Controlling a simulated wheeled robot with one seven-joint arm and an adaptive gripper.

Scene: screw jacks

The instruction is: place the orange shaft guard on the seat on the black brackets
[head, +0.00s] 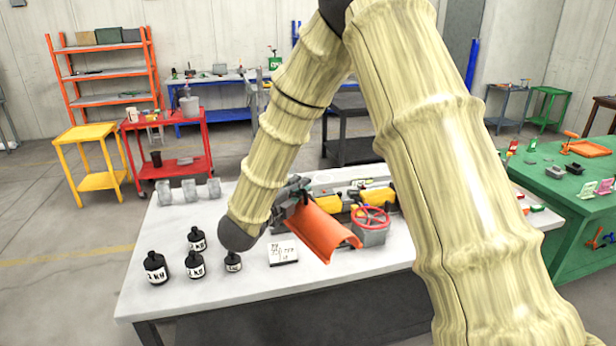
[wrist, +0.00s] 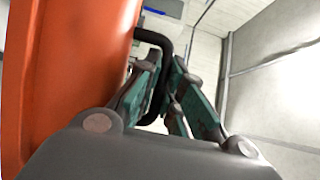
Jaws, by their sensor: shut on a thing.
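The orange shaft guard (head: 325,232) is a curved, trough-like shell. It hangs tilted above the white table in the head view and fills the left of the wrist view (wrist: 65,80). My gripper (head: 290,196) is at its upper left end. In the wrist view the teal-padded fingers (wrist: 172,98) are shut around the guard's black bar handle (wrist: 150,38).
A green table (head: 560,205) with small parts is at the right. My arm hides much of the right side.

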